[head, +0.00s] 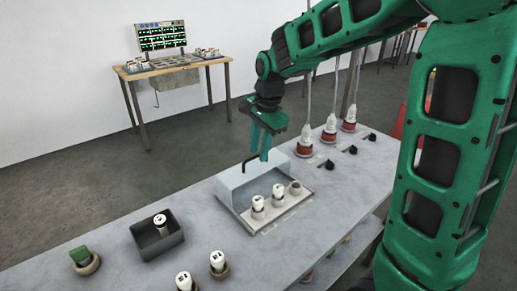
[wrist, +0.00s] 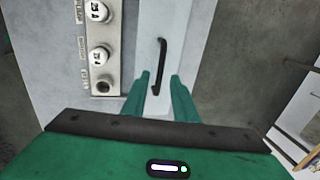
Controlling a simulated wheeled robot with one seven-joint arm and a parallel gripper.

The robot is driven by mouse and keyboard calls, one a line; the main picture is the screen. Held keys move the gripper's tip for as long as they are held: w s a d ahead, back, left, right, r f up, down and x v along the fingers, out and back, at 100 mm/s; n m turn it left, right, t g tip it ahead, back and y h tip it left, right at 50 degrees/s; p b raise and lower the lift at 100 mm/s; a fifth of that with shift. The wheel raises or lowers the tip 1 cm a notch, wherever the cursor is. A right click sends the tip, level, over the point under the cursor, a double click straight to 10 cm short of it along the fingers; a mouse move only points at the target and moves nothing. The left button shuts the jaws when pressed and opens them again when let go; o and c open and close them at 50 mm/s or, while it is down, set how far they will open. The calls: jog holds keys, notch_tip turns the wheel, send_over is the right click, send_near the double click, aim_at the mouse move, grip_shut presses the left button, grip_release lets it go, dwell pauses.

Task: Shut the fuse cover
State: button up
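The fuse cover (head: 236,183) is a pale, light-blue panel standing raised along the far side of the fuse base (head: 268,224). A black bar handle (head: 250,162) is on it, and the handle also shows in the wrist view (wrist: 161,62). The base holds two white fuses (head: 257,203) (head: 278,192) and one empty socket (head: 295,187), a dark hole in the wrist view (wrist: 103,87). My gripper (head: 260,152) is above the cover, pointing down by the handle. In the wrist view its green fingers (wrist: 160,78) are apart, on either side of the handle's near end, with gaps visible.
On the grey bench, a dark box (head: 141,250) with a fuse stands left of the base. A green-topped piece (head: 80,254) and two white fuses (head: 217,262) (head: 184,281) stand in round holders. Several red-and-white fittings with rods (head: 305,143) stand at the back right.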

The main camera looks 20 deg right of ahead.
jog(key=shift+c, duration=0.5)
grip_shut()
jog(key=shift+w+a+r, duration=0.1)
jog(key=shift+w, duration=0.05)
dwell(0.9)
